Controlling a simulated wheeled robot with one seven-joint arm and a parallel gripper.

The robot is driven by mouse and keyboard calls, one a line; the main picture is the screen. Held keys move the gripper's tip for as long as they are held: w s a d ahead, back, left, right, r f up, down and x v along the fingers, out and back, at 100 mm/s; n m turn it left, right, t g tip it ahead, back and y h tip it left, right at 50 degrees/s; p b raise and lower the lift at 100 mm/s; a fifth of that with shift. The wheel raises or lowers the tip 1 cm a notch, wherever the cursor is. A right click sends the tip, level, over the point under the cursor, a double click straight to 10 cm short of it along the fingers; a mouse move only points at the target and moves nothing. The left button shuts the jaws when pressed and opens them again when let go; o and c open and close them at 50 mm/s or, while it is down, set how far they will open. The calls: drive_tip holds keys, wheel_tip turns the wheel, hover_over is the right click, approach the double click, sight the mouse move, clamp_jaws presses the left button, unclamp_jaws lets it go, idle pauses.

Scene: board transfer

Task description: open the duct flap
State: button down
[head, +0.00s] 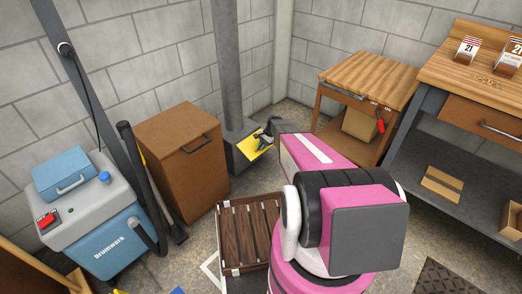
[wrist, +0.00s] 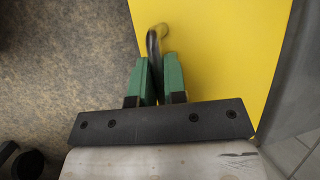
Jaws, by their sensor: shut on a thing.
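The duct flap is a yellow panel (head: 252,148) on the grey box at the foot of the grey duct (head: 227,70), in the middle of the head view. The flap (wrist: 222,45) fills the upper right of the wrist view and has a dark curved handle (wrist: 152,38). My gripper (wrist: 158,66) has its green fingers shut on this handle. In the head view my gripper (head: 262,140) is small at the flap, and my pink arm hides part of the area to its right. I cannot tell how far the flap stands open.
A brown cabinet (head: 175,160) stands close to the left of the duct box. A grey and blue machine (head: 100,215) with a hose is further left. A slatted wooden piece (head: 240,232) lies in front. A wooden workbench (head: 370,76) stands at the right. Some floor is bare around the box.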

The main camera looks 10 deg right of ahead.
wheel_tip(320, 180, up, 3)
drive_tip(key=shift+w+f+g+h, duration=0.15)
drive_tip(key=shift+g+h, duration=0.55)
drive_tip(key=shift+g, duration=0.5)
drive_tip(key=shift+w+a+r+m+g+h, duration=0.1)
drive_tip(key=shift+r+m+g+h, duration=0.25)
drive_tip(key=shift+r, duration=0.35)
drive_tip(key=shift+w+a+r+m+g+h, duration=0.15)
drive_tip(key=shift+r+g+h, duration=0.2)
drive_tip(key=shift+r+g, duration=0.25)
drive_tip(key=shift+w+a+r, duration=0.1)
drive_tip(key=shift+r, duration=0.45)
drive_tip(key=c, duration=1.5)
unclamp_jaws()
drive_tip(key=shift+o, duration=0.2)
drive_tip(key=v, duration=1.1)
